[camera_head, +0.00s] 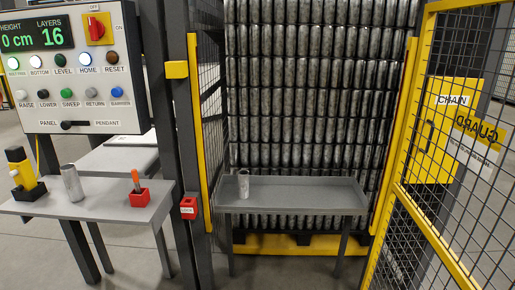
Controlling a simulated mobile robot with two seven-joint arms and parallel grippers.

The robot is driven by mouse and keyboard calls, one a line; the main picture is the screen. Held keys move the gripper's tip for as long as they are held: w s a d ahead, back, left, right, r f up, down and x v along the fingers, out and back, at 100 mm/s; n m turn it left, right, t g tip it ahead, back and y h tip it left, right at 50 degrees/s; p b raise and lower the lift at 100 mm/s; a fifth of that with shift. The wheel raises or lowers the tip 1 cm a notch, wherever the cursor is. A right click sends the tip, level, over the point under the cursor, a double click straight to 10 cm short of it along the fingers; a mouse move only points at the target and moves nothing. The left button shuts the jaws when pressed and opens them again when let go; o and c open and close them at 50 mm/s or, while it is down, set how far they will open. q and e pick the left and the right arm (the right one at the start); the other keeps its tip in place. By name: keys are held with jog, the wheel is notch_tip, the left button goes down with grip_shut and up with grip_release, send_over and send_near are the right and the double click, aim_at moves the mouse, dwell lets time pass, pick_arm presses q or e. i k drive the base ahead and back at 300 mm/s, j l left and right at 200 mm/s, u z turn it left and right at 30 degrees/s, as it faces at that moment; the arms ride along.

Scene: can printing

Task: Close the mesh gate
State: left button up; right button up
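The mesh gate (401,180) has a yellow frame and dark wire mesh. It stands swung open on the right side of the view, angled towards me. A yellow panel labelled CHAIN (437,128) and a GUARD sign (478,138) show at the gate, the first seemingly behind or on its mesh. The gate opening lies between a dark post with a yellow bracket (177,69) on the left and the gate on the right. A small red box (188,208) is fixed low on that post. Neither of my grippers shows in this view.
A grey table (300,190) with one can (243,183) stands in the opening, before stacked cans (300,100). A control panel (75,70) stands left, above a shelf (100,207) holding a yellow device (22,172), a metal cylinder (71,183) and a red holder (139,198).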

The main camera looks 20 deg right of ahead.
aim_at(475, 143)
jog(key=k+l, duration=0.25)
jog(key=k, duration=0.2)
jog(key=k+l, duration=0.3)
jog(key=k, duration=0.15)
jog(key=k+l, duration=0.15)
jog(key=l, duration=0.15)
jog(key=k+l+z, duration=0.1)
jog(key=l, duration=0.2)
jog(key=k+l, duration=0.15)
jog(key=l, duration=1.1)
jog(key=i+l, duration=0.1)
jog(key=l, duration=0.8)
jog(key=l+u, duration=0.3)
jog(key=u, duration=0.3)
jog(key=k+l, duration=0.05)
